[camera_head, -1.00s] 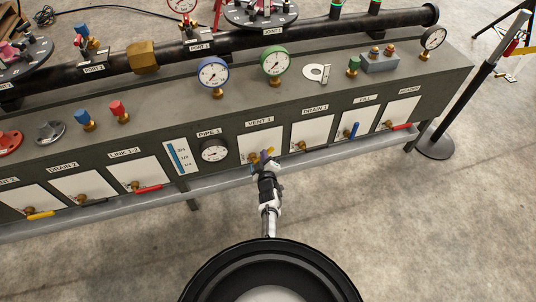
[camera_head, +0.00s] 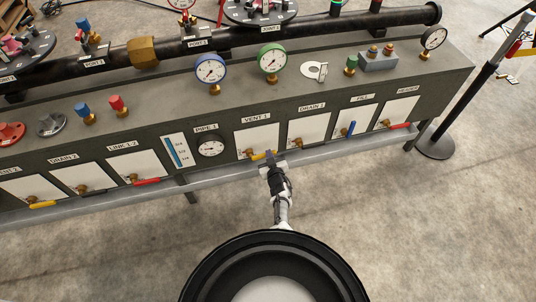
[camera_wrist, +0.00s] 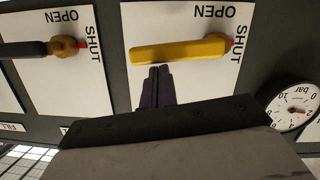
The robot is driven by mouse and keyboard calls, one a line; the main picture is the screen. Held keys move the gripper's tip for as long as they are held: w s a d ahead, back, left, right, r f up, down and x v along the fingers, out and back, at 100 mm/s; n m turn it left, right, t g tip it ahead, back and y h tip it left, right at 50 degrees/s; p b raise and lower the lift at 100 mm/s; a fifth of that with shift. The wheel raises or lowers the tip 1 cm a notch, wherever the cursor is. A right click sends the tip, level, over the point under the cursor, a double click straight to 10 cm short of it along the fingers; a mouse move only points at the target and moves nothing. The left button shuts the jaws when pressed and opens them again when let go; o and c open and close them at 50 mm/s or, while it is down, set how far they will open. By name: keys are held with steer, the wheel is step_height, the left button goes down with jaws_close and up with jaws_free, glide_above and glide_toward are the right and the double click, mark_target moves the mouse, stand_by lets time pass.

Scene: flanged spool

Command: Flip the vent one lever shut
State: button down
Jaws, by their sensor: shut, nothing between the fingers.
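The vent one lever (camera_head: 258,156) is a yellow handle on the white panel under the VENT 1 label (camera_head: 256,118). In the wrist view the yellow lever (camera_wrist: 180,51) lies nearly level, running left from its pivot. OPEN is printed above it and SHUT beside the pivot. My gripper (camera_head: 270,156) is at the lever's free end side. In the wrist view my dark gripper fingers (camera_wrist: 157,73) are together and empty, with their tips just below the lever, near its outer half. I cannot tell whether they touch it.
The drain 1 valve with its dark lever (camera_wrist: 24,50) is next to this panel. The pipe 1 gauge (camera_head: 211,146) is on the other side. A grey ledge (camera_head: 225,180) runs below the panels. The floor in front is clear.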

steer(key=shift+d+f, duration=0.15)
steer(key=shift+f, duration=0.25)
stand_by(0.3)
